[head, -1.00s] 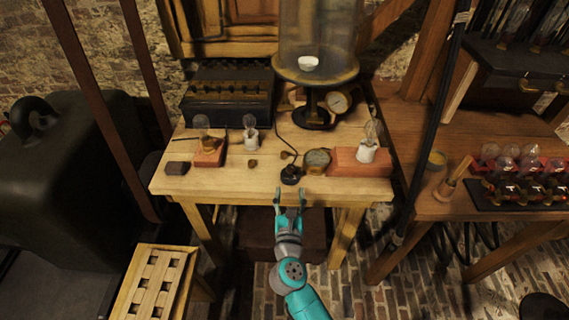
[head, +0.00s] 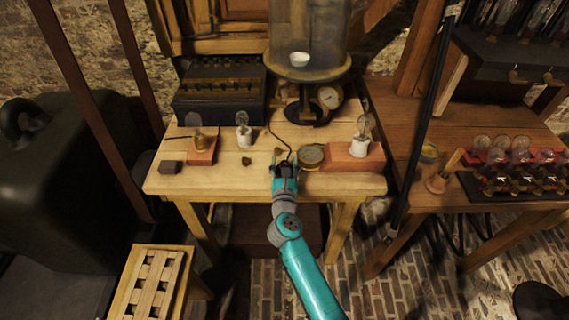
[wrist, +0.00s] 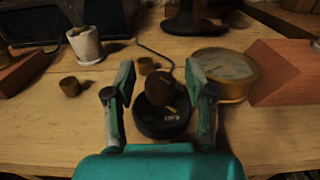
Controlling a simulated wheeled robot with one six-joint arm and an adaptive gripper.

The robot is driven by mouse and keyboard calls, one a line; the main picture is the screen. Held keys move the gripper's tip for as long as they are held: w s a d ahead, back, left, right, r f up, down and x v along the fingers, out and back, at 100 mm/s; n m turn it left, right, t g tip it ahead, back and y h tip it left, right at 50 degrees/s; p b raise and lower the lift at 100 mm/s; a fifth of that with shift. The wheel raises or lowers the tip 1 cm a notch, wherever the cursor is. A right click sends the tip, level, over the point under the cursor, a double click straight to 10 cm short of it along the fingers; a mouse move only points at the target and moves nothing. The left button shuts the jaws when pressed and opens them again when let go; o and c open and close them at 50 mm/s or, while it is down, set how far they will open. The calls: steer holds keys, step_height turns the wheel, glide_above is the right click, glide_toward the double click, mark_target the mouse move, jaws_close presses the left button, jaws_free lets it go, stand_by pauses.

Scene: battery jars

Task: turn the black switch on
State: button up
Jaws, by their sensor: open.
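The black switch (wrist: 162,112) is a round dark base with a dark knob on top and a cord running from its back. It stands near the front edge of the wooden table (head: 225,178). My gripper (wrist: 160,90) is open, with one finger on each side of the switch's knob in the wrist view. I cannot tell whether the fingers touch the knob. In the head view my gripper (head: 284,170) covers most of the switch.
A brass gauge (wrist: 228,70) lies close to the right of the switch, beside a red block (wrist: 284,70). Small brass cups (wrist: 70,87) and a white lamp holder (wrist: 86,45) are to the left. A glass bell jar stand (head: 310,72) rises behind.

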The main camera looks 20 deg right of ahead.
jaws_close()
steer(key=shift+a+m+h, duration=0.1)
steer(key=shift+m+h, duration=0.2)
steer(key=shift+h, duration=0.1)
steer(key=m+g+h, duration=0.1)
steer(key=h, duration=0.1)
steer(key=shift+m+g+h, duration=0.3)
steer(key=shift+m, duration=0.1)
steer(key=m+g+h, duration=0.5)
steer(key=h, duration=0.1)
steer(key=shift+w+r+g, duration=0.1)
steer(key=shift+r+g, duration=0.05)
steer(key=shift+g, duration=0.25)
steer(key=m+g+h, duration=0.1)
steer(key=m+g, duration=0.1)
steer(key=g, duration=0.1)
steer(key=m+g+h, duration=0.1)
steer(key=m+g, duration=0.2)
steer(key=g, duration=0.1)
steer(key=shift+h, duration=0.4)
steer(key=shift+m+g, duration=1.1)
steer(key=shift+g, duration=0.5)
steer(key=shift+m+g, duration=0.3)
steer(key=shift+g, duration=0.1)
